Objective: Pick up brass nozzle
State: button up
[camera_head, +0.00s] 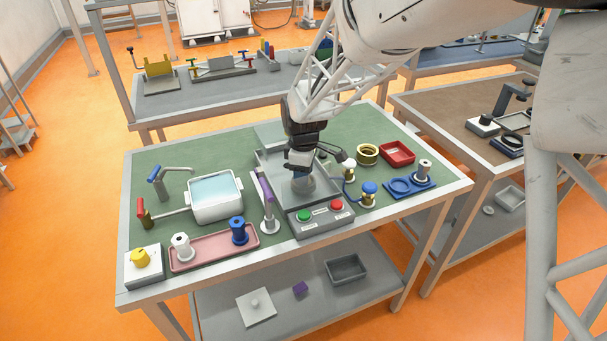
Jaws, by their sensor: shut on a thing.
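My gripper (300,170) points down over the grey metal tray-like machine (268,168) in the middle of the green table. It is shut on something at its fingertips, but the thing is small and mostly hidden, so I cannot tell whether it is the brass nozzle. A grey round part (304,187) lies just below the fingers. Brass-coloured fittings stand to the right: one with a pale top (348,171) and one with a blue top (368,195). A brass ring (367,154) lies behind them. I cannot tell which of these, if any, is the nozzle.
A button box (320,217) fronts the machine. To the left are a white basin (215,199), a pink tray (212,250) with two spools and a yellow knob on a white block (141,260). To the right are a red bin (397,152) and a blue holder (412,184).

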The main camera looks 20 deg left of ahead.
jog(key=shift+r, duration=5)
jog(key=shift+w, duration=0.15)
jog(key=shift+w+d+f, duration=0.1)
jog(key=shift+w+d, duration=0.2)
jog(key=shift+w, duration=0.25)
jog(key=w+d+f+m, duration=0.1)
jog(key=w+d+m, duration=0.1)
jog(key=w+d, duration=0.4)
jog(key=w+d+f+m, duration=0.2)
jog(key=w+d, duration=0.4)
jog(key=w, duration=0.8)
jog(key=shift+d+f, duration=0.2)
jog(key=shift+d, duration=0.05)
jog(key=shift+w+f, duration=0.1)
jog(key=shift+f, duration=0.1)
jog(key=shift+f, duration=2.2)
jog(key=shift+f, duration=1)
